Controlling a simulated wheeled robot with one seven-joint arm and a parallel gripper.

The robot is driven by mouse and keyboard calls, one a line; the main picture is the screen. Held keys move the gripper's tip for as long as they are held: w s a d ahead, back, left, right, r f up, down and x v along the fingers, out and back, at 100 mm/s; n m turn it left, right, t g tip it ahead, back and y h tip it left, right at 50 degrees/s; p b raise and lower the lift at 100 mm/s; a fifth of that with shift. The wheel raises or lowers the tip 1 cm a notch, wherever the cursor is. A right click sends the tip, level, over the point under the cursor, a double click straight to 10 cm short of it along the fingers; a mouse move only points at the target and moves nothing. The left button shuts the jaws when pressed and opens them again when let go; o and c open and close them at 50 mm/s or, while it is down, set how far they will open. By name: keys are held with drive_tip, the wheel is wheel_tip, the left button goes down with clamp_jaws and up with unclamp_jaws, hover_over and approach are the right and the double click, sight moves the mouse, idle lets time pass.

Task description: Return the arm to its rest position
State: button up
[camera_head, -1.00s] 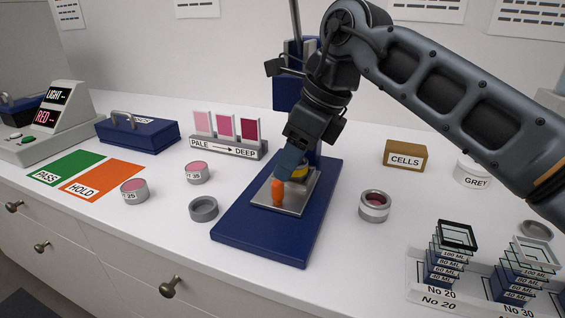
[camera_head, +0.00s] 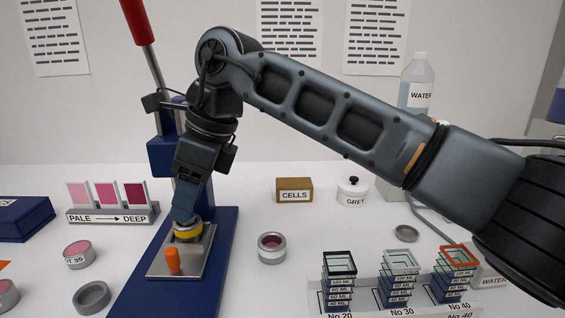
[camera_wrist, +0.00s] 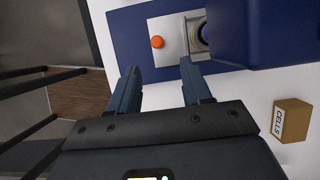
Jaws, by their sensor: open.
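My arm reaches in from the right in the head view and bends down over a blue press (camera_head: 222,245). My gripper (camera_head: 183,217) is open, with its fingers pointing down just by the press's yellow-ringed round part (camera_head: 188,232). In the wrist view my gripper (camera_wrist: 159,70) shows two parted fingers with nothing between them. An orange knob (camera_head: 173,262) stands on the press's metal plate (camera_head: 160,268), in front of the fingers. The knob also shows in the wrist view (camera_wrist: 157,42). Whether a finger touches the press cannot be told.
The press's red-handled lever (camera_head: 139,22) rises behind my wrist. A jar (camera_head: 272,248) and the CELLS box (camera_head: 294,190) stand right of the press. Racks of glass plates (camera_head: 400,285) stand at front right, below my forearm. A WATER bottle (camera_head: 418,85) stands behind it.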

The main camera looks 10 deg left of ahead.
drive_tip(key=s+a+f+m+g+y, duration=0.15)
drive_tip(key=s+m+g+y, duration=0.45)
drive_tip(key=s+g+y, duration=0.95)
drive_tip(key=s+d+f+n+g+h, duration=0.2)
drive_tip(key=d+n+g, duration=0.6)
drive_tip(key=n+g, duration=0.35)
drive_tip(key=s+d+f+n+g+h, duration=0.1)
drive_tip(key=d+f+n+g+h, duration=0.15)
drive_tip(key=d+n+g, duration=0.75)
drive_tip(key=s+d+f+n+g+h, duration=0.25)
drive_tip(key=d+n+g, duration=0.35)
drive_tip(key=n+g, duration=0.75)
drive_tip(key=s+d+f+m+g+h, duration=0.2)
drive_tip(key=s+d+f+m+h, duration=0.1)
drive_tip(key=s+d, duration=0.3)
drive_tip(key=s+d+f+m+g+h, duration=0.1)
drive_tip(key=s+d+f+m+h, duration=0.2)
drive_tip(key=s+d+m+h, duration=0.2)
drive_tip(key=s+d+f+m+g+h, duration=0.2)
drive_tip(key=s+d+m+h, duration=0.3)
drive_tip(key=d, duration=0.5)
drive_tip(key=shift+s+d+f+m+g, duration=0.35)
drive_tip(key=shift+s+f, duration=0.5)
drive_tip(key=shift+s, duration=0.25)
